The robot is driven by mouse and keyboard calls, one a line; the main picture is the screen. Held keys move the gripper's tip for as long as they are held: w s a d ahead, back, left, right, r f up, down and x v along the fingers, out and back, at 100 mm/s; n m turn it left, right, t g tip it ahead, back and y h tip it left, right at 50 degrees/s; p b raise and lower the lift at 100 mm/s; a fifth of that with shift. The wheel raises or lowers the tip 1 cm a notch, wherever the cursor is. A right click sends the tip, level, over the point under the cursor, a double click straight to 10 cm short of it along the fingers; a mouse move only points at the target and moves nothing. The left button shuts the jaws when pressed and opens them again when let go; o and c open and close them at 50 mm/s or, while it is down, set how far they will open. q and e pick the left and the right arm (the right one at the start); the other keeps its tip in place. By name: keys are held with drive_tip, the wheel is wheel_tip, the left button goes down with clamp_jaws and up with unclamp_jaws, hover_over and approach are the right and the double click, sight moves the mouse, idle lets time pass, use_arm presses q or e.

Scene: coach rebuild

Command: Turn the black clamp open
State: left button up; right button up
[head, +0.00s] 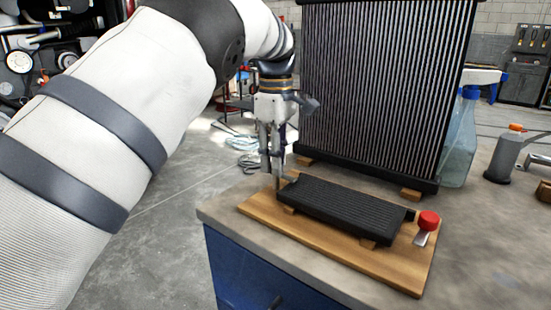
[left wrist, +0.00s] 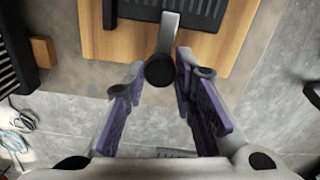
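The black clamp shows in the left wrist view as a grey lever with a round black knob (left wrist: 160,70) at its end, at the edge of the wooden board (head: 410,277). In the head view my left gripper (head: 277,182) points down at the board's left end and mostly hides this clamp. In the left wrist view my left gripper (left wrist: 159,78) is open, with one purple-padded finger on each side of the knob. Contact with the knob cannot be told. A black ribbed core (head: 345,208) lies on the board. My right gripper is not in view.
A second clamp with a red knob (head: 429,220) sits at the board's right end. A tall black radiator (head: 385,90) stands behind on wooden blocks. A blue-tinted clear container (head: 461,140) and a grey bottle (head: 507,155) stand to the right. The worktop's front strip is clear.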

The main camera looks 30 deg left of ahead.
use_arm(q)
clamp_jaws()
drive_tip(key=m, duration=0.4)
drive_tip(key=shift+p, duration=0.3)
drive_tip(key=m, duration=0.4)
drive_tip(key=shift+m, duration=0.3)
drive_tip(key=m, duration=0.4)
drive_tip(key=shift+m, duration=2.2)
